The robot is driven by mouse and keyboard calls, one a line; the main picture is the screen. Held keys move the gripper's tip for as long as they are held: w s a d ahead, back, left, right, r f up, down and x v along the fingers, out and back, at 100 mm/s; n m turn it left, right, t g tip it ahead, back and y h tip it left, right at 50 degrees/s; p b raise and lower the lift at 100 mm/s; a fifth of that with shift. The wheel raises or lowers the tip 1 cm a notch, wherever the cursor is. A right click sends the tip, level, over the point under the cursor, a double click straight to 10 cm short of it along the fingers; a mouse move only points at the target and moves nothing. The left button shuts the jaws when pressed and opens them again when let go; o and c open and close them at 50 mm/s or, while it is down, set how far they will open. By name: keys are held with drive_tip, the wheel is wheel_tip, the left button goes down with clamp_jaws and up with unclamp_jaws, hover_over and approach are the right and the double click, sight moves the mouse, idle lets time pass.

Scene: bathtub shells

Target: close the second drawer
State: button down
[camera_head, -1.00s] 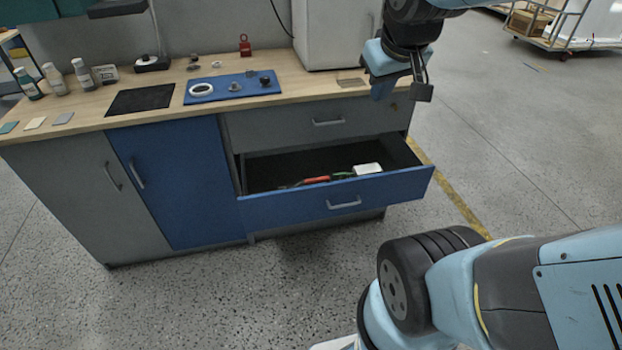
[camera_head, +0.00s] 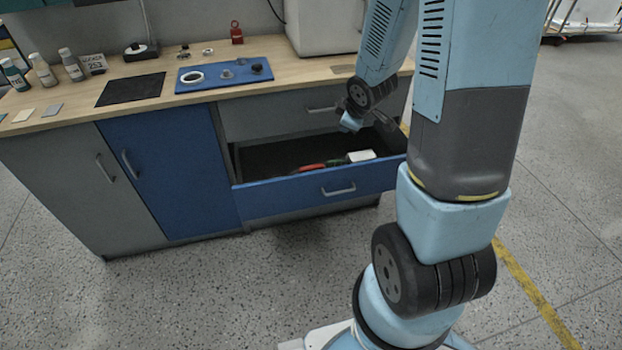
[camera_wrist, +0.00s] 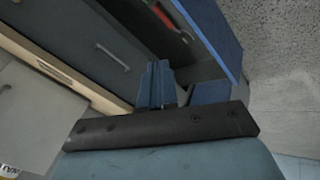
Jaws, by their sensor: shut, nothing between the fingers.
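The second drawer is the blue-fronted one (camera_head: 290,196), pulled open below a shut grey drawer (camera_head: 270,122). Its handle (camera_head: 338,190) is on the front face. In the wrist view, the blue drawer front (camera_wrist: 212,28) is at upper right. My gripper (camera_head: 350,124) is over the right part of the open drawer, and its tips are hard to make out there. In the wrist view my gripper's fingers (camera_wrist: 156,84) are shut and empty, pointing toward the drawer. I cannot tell whether they touch it.
The drawer holds a red-handled tool (camera_head: 312,167) and a white item (camera_head: 361,156). The wooden worktop (camera_head: 300,74) carries a blue mat (camera_head: 215,84) and bottles. A blue cabinet door (camera_head: 170,170) stands left of the drawers. The floor in front is clear.

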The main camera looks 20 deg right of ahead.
wheel_tip(320, 180, down, 8)
drive_tip(key=a+n+y, duration=0.1)
drive_tip(key=n+y, duration=0.3)
drive_tip(key=n, duration=0.1)
approach(304, 183)
wheel_tip(304, 183, down, 3)
drive_tip(key=s+a, duration=0.1)
drive_tip(key=s, duration=0.1)
drive_tip(key=shift+g, duration=0.3)
drive_tip(key=shift+w+a+f, duration=0.1)
drive_tip(key=shift+w+f, duration=0.05)
drive_tip(key=shift+w, duration=1)
drive_tip(key=shift+w+a+f, duration=0.15)
drive_tip(key=shift+w, duration=1.05)
